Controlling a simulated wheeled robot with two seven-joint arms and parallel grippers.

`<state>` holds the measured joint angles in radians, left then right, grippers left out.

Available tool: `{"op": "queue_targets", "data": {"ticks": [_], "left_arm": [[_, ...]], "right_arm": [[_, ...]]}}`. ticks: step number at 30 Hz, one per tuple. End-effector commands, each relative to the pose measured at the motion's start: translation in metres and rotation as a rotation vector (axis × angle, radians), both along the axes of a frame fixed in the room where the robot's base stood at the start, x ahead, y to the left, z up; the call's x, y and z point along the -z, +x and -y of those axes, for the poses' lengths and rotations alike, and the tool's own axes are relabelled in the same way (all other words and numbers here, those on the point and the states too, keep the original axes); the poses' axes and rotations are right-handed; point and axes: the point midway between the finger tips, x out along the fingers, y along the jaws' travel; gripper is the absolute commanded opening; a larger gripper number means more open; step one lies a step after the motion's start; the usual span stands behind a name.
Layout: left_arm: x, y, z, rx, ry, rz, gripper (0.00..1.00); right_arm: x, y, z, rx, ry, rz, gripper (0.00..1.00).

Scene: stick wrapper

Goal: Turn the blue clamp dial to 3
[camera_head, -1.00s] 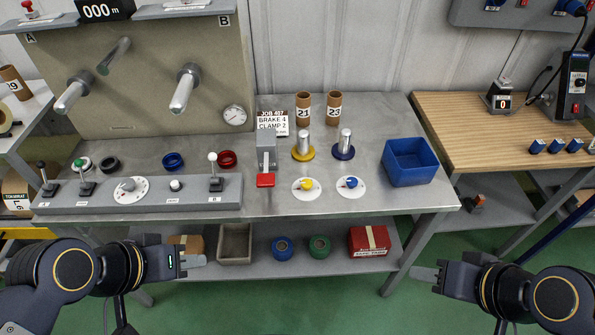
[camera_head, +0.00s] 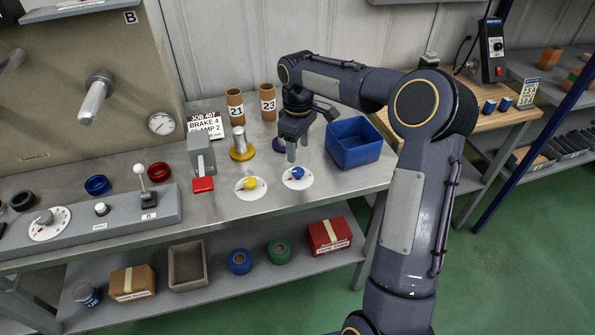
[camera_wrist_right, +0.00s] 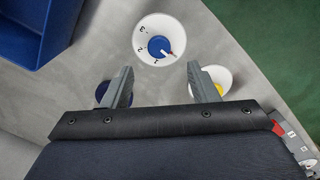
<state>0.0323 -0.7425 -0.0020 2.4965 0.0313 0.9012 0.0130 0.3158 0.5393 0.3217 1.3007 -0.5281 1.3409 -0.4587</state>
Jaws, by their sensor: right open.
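The blue clamp dial (camera_head: 298,174) is a blue knob on a white round plate at the bench's front edge. In the right wrist view the blue knob (camera_wrist_right: 159,47) shows a pointer near the 1, with 2 and 3 farther round the plate. My right gripper (camera_head: 291,158) points down just behind and above the dial. Its two fingers (camera_wrist_right: 164,86) are apart with nothing between them, and the dial lies beyond their tips. The yellow dial (camera_head: 250,184) is to the left. My left gripper is out of view.
A blue bin (camera_head: 354,144) stands close to the right of my gripper. A yellow-based post (camera_head: 241,146) and a blue-based post (camera_head: 279,144), partly hidden by the gripper, stand behind the dials. A job card (camera_head: 207,127) stands behind.

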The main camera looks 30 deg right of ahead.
Motion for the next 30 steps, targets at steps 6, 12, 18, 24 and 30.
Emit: {"op": "queue_targets", "data": {"ticks": [6, 12, 18, 24, 30], "left_arm": [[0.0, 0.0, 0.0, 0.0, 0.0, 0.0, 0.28], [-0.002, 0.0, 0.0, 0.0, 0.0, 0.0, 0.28], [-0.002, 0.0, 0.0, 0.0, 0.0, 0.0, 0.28], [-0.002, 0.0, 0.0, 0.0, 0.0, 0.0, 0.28], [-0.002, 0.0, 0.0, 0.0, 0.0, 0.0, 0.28]], "right_arm": [[0.027, 0.002, 0.001, -0.005, 0.001, -0.009, 0.54], [0.059, 0.002, 0.001, -0.004, 0.001, -0.006, 0.54], [0.077, 0.002, 0.001, -0.002, 0.0, -0.004, 0.54], [0.08, 0.002, 0.001, -0.002, 0.0, -0.002, 0.54], [0.079, 0.002, 0.001, -0.002, 0.0, -0.002, 0.41]]}}
